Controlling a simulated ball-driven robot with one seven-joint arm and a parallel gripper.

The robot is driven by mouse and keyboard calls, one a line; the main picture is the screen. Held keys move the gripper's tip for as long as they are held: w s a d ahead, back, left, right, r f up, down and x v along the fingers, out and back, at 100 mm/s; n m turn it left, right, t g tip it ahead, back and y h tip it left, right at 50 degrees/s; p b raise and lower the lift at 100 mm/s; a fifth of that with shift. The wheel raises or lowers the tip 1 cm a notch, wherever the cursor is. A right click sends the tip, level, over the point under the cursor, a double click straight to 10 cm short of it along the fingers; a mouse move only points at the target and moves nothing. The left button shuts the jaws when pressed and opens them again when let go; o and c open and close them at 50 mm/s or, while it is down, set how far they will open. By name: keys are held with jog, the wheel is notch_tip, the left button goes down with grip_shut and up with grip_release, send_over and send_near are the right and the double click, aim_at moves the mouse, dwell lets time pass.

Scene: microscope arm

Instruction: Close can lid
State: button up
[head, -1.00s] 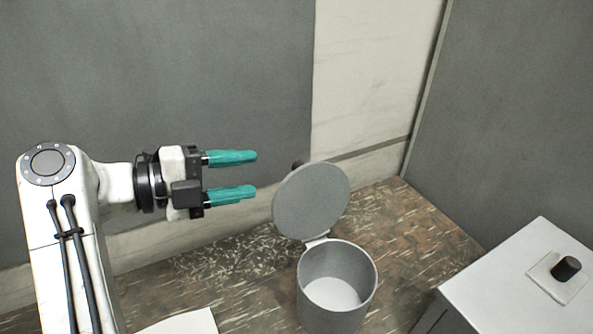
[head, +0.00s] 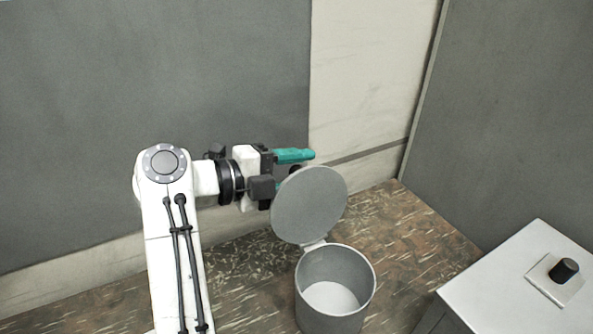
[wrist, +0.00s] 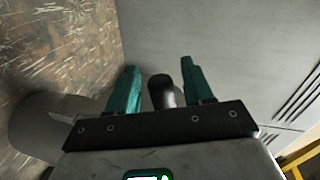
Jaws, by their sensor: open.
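The grey can (head: 335,300) stands on the floor with its top open. Its round grey lid (head: 310,205) is raised, tilted up on the hinge at the can's back left. A dark knob (head: 295,170) shows at the lid's upper left edge, on its outer side. In the wrist view, a dark rounded knob (wrist: 162,91) appears between the two open teal fingers (wrist: 159,70), apparently not clamped. Contact with it cannot be told.
A light grey box or cabinet (head: 520,285) with a black knob (head: 564,270) on a plate stands at the lower right. Grey wall panels (head: 160,90) rise behind my arm and at the right. Brown patterned floor (head: 415,230) is clear right of the can.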

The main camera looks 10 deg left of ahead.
jog(key=shift+c, duration=0.5)
grip_shut()
jog(key=shift+s, duration=0.1)
